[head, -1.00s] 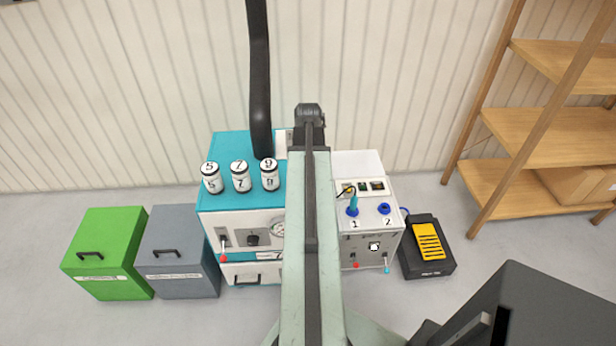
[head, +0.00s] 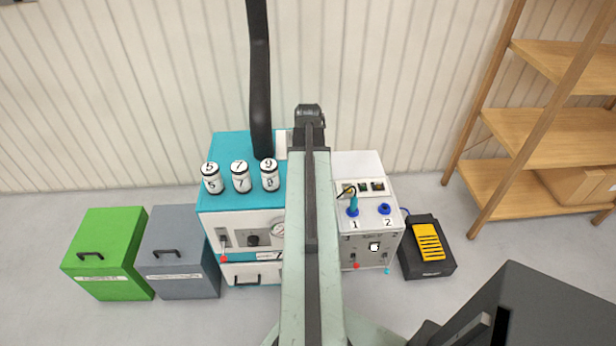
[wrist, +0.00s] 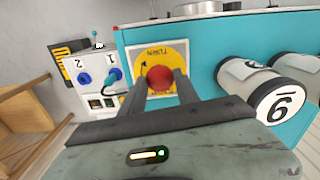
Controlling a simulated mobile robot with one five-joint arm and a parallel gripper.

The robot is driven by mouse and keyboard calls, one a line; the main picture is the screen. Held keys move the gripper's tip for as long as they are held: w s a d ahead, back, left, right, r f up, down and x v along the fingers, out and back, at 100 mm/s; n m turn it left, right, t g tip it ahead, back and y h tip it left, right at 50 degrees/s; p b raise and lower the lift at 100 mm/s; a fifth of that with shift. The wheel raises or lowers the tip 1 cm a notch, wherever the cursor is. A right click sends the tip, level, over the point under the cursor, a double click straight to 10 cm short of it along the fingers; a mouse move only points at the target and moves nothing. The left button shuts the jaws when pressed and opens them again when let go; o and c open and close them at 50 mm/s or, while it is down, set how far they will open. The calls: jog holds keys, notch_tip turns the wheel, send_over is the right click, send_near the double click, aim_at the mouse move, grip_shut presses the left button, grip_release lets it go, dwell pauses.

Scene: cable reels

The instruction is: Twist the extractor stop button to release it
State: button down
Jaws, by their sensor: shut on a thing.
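The extractor stop button is a red round knob (wrist: 160,78) on a yellow plate (wrist: 177,52) with a white border, in the wrist view. The plate sits on the teal top of the extractor cabinet (wrist: 200,58). My gripper (wrist: 159,82) has one finger on each side of the red knob and is shut on it. In the head view my own arm hides the knob and the gripper. The cabinet (head: 208,190) shows there to the left of my arm.
Several numbered canisters (head: 240,177) stand on the cabinet's left part, beside a black hose (head: 259,80). A grey box with blue sockets (head: 372,222) stands to the right. Green (head: 105,255) and grey (head: 178,250) bins are at left, a wooden shelf (head: 540,125) at right.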

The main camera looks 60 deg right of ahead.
jog(key=shift+m, duration=0.7)
jog(key=c, duration=0.9)
grip_release()
jog(key=shift+r, duration=0.1)
notch_tip(320, 180, up, 8)
jog(key=p, duration=0.8)
jog(key=shift+f, duration=0.2)
